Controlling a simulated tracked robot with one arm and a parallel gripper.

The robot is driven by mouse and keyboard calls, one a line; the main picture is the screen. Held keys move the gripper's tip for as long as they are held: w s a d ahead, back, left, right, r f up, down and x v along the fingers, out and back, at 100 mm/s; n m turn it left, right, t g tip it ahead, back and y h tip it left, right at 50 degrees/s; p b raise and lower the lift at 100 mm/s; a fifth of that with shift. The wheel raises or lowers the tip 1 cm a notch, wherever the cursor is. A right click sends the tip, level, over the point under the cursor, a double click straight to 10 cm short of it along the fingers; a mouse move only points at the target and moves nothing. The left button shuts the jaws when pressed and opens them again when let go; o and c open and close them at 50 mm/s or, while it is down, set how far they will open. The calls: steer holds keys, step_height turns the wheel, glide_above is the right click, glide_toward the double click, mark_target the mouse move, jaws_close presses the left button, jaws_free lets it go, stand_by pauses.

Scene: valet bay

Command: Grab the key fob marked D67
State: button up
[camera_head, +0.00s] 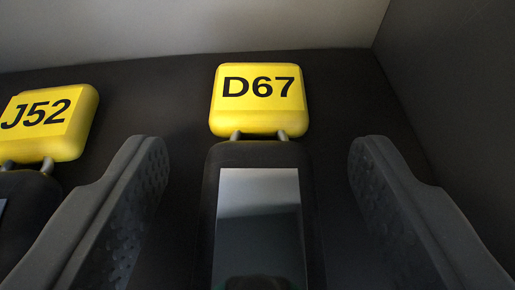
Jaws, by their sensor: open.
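The key fob marked D67 (260,215) has a dark body with a glossy grey panel. A yellow tag (258,120) reading D67 is joined to its far end by two short links. It lies on a dark surface in the middle of the camera_head view. My gripper (262,150) is open, with one textured finger left of the fob and one right of it. Gaps show between the fob and both fingers. The fob's near end is cut off by the bottom of the picture.
A second fob with a yellow tag marked J52 (48,122) lies at the left, its dark body partly hidden behind my left finger. A dark wall (460,90) rises close on the right. A lighter grey wall (180,32) stands behind.

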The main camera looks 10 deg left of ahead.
steer(key=c, duration=1.1)
steer(key=shift+r, duration=0.15)
